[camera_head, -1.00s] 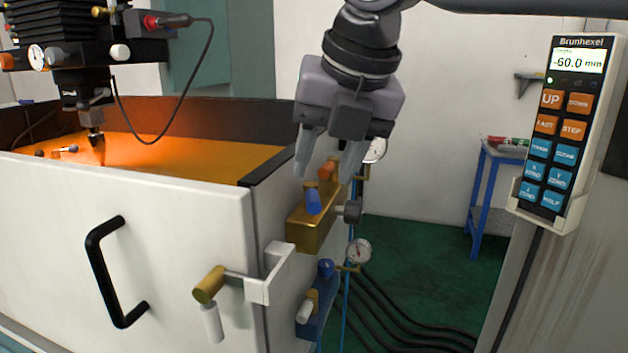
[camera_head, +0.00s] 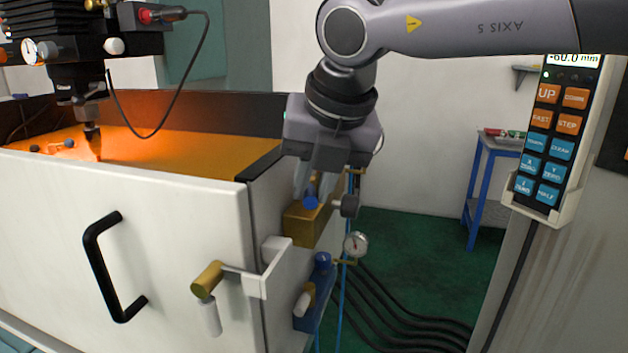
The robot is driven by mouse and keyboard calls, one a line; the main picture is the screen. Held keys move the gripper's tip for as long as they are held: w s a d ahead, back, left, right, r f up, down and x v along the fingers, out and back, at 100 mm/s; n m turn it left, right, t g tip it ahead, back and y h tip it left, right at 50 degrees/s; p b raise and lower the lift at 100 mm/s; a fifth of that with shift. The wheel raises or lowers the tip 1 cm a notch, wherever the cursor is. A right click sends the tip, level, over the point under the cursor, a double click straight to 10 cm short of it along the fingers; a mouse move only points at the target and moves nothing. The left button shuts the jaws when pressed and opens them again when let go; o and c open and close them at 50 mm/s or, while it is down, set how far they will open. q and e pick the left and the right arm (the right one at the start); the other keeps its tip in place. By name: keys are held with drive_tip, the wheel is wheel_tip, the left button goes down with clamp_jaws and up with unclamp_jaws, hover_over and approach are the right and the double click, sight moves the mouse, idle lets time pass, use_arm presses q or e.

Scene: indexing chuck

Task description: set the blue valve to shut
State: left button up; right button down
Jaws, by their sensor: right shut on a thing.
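The blue valve handle (camera_head: 311,202) sits on the brass manifold block (camera_head: 303,226) on the side of the white machine enclosure. My right gripper (camera_head: 312,190) has come down over it from above, pointing downward, and its fingers are shut on the handle. Most of the handle is hidden between the fingers; its rounded blue end shows below them. The orange handle behind it is hidden by the gripper. My left gripper is not in view.
A dark knob (camera_head: 349,206) juts from the manifold's right. Below are a blue block (camera_head: 318,298) with a blue knob and a gauge (camera_head: 356,245). A door latch (camera_head: 207,280) stands left. A control pendant (camera_head: 553,140) hangs right.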

drive_tip(key=m+b, duration=0.1)
drive_tip(key=a+m+b, duration=0.1)
drive_tip(key=b, duration=0.1)
drive_tip(key=shift+a+f+h, duration=0.1)
drive_tip(key=shift+f+h, duration=0.15)
drive_tip(key=shift+h, duration=0.15)
drive_tip(key=m, duration=0.1)
drive_tip(key=m+h, duration=0.1)
drive_tip(key=shift+a+r+m+t+b, duration=0.3)
drive_tip(key=shift+a+b, duration=0.05)
drive_tip(key=shift+b, duration=0.05)
drive_tip(key=c, duration=1)
unclamp_jaws()
drive_tip(key=shift+c, duration=0.2)
drive_tip(key=shift+r, duration=0.1)
